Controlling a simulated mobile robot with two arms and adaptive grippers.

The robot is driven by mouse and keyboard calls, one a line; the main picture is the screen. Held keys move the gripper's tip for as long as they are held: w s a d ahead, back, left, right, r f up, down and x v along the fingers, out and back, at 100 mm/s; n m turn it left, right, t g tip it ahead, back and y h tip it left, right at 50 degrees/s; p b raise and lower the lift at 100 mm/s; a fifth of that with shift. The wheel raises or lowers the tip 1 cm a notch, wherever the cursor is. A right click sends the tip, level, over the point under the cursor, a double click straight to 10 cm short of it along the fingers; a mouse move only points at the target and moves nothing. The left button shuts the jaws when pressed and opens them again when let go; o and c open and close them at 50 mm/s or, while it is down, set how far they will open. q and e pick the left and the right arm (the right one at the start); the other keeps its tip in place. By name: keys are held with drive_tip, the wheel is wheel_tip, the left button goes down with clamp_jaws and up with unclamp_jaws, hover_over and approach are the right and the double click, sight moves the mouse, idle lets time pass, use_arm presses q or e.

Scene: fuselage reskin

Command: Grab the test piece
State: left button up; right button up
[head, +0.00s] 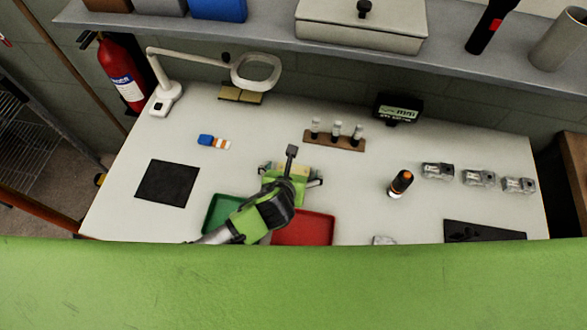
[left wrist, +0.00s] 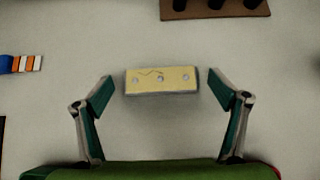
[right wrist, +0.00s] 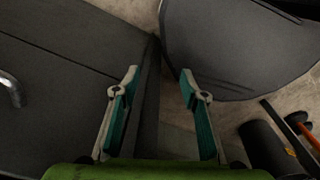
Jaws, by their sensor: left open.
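In the head view my left gripper (head: 289,172) is over the middle of the table, open and empty, and hides most of the test piece (head: 306,170). My right gripper (right wrist: 160,74) shows only in the right wrist view, open and empty, away from the tabletop.
A green tray (head: 216,216) and a red tray (head: 318,229) lie in front of the block. A brown rack (head: 334,141) stands behind it. A blue, orange and white item (head: 213,142) and a black mat (head: 167,183) are at left; an orange-topped cylinder (head: 400,183) is at right.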

use_arm(q)
drive_tip(key=c, duration=1.2)
drive_tip(key=shift+r, duration=0.1)
drive_tip(key=shift+r, duration=0.2)
wheel_tip(320, 180, up, 2)
drive_tip(key=shift+r, duration=0.1)
drive_tip(key=s+a+r+b, duration=0.2)
drive_tip(key=s+a+r, duration=0.5)
drive_tip(key=a+r, duration=0.3)
drive_tip(key=shift+s+a, duration=0.2)
drive_tip(key=shift+a, duration=0.7)
